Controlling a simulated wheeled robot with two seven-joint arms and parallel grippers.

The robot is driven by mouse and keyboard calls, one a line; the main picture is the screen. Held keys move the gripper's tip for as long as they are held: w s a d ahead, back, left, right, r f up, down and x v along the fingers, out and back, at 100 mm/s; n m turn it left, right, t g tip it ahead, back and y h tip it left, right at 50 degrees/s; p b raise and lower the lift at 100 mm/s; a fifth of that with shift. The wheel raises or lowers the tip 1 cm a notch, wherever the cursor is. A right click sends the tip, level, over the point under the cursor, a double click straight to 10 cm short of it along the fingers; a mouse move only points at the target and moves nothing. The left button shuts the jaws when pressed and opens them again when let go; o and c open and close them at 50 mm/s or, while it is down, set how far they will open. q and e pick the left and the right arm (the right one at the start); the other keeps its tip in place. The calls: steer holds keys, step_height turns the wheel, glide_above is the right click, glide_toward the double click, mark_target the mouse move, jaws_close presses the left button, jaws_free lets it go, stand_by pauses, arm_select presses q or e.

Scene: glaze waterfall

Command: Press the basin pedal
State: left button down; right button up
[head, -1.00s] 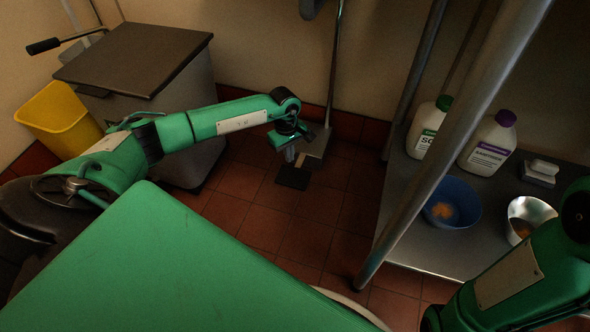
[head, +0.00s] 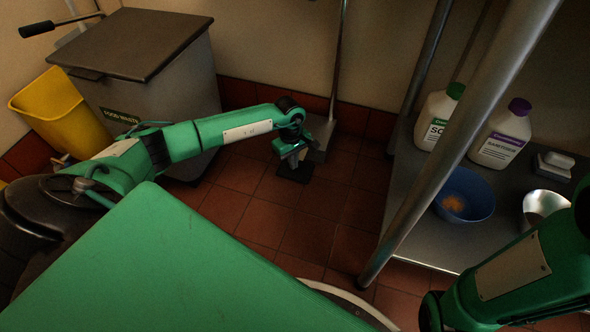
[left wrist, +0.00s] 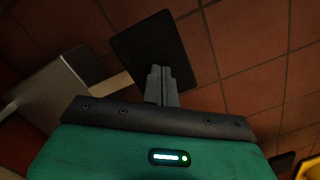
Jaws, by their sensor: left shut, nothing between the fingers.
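The basin pedal is a black flat pad (head: 293,174) low over the tiled floor, beside the grey foot of an upright metal post (head: 318,140). In the left wrist view the pad (left wrist: 143,43) shows as a dark plate, with a pale bar joining it to a grey metal plate. My left gripper (head: 293,160) points down at the pad with its fingers together and empty. In the left wrist view the closed fingertips (left wrist: 158,70) overlap the pad; I cannot tell whether they touch it. My right arm shows at lower right; its gripper is out of view.
A grey food waste bin (head: 150,85) and a yellow bin (head: 58,112) stand at left. At right, a metal shelf (head: 405,225) holds two white bottles, a blue bowl (head: 465,194) and a metal bowl. A slanted metal leg (head: 430,165) stands nearby.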

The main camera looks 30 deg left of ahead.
arm_select(q)
steer(key=shift+f, duration=0.1)
steer(key=shift+f, duration=0.25)
step_height(320, 180, down, 3)
steer(key=b, duration=0.2)
steer(key=shift+f+b, duration=0.2)
steer(key=shift+b, duration=0.15)
steer(key=shift+r, duration=0.1)
steer(key=a, duration=0.2)
steer(key=w+a+r, duration=0.1)
